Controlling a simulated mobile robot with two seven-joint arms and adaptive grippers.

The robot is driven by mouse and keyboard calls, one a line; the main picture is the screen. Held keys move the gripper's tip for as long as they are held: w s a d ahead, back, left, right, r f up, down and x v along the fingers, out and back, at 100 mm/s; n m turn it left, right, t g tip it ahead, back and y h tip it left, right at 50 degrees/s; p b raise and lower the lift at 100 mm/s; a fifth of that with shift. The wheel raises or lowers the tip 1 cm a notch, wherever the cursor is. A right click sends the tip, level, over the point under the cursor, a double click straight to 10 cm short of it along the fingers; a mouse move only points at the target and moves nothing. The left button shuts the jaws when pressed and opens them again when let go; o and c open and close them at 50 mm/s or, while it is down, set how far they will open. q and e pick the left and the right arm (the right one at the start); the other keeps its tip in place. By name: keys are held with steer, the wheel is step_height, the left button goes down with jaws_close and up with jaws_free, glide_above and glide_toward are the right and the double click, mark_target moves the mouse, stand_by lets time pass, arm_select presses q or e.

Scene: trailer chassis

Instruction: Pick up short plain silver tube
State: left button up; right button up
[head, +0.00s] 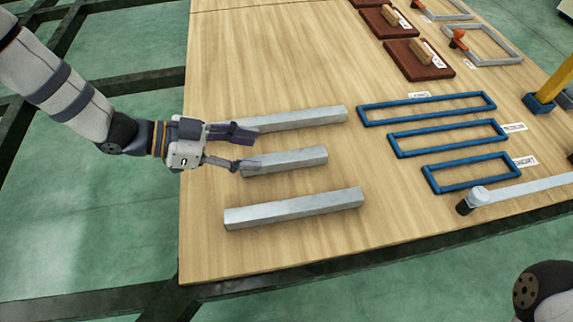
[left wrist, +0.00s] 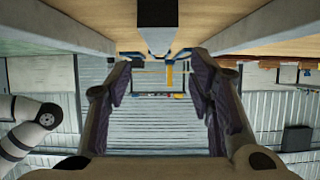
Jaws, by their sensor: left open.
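The short plain silver tube (head: 288,160) lies on the wooden table between two longer silver tubes, in the head view. My left gripper (head: 256,148) is open at its left end, with its fingers pointing right along the tube. The lower finger overlaps the tube's left end in the picture; I cannot tell whether it touches. In the left wrist view the short tube (left wrist: 158,14) shows end-on at the top middle, above the gap between the open fingers (left wrist: 160,82). Nothing is held. My right gripper is not in view.
Longer silver tubes lie behind (head: 300,118) and in front (head: 295,208) of the short one. Blue rectangular frames (head: 430,108) lie to the right. Red-brown boards (head: 418,60) sit at the back. The table's left strip is bare.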

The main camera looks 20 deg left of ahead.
mark_target(281, 157)
arm_select(q)
steer(key=b+x, duration=0.1)
steer(key=x, duration=0.2)
steer(key=f+b+x, duration=0.1)
steer(key=b+x, duration=0.1)
steer(key=x, duration=0.2)
steer(key=shift+s+a, duration=0.15)
steer(key=shift+s, duration=0.05)
steer(key=shift+w+r, duration=0.1)
steer(key=shift+w, duration=0.05)
steer(key=shift+r, duration=0.1)
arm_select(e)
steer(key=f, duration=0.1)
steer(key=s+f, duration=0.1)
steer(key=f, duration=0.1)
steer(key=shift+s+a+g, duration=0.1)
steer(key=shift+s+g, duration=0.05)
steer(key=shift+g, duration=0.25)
arm_select(q)
jaws_close()
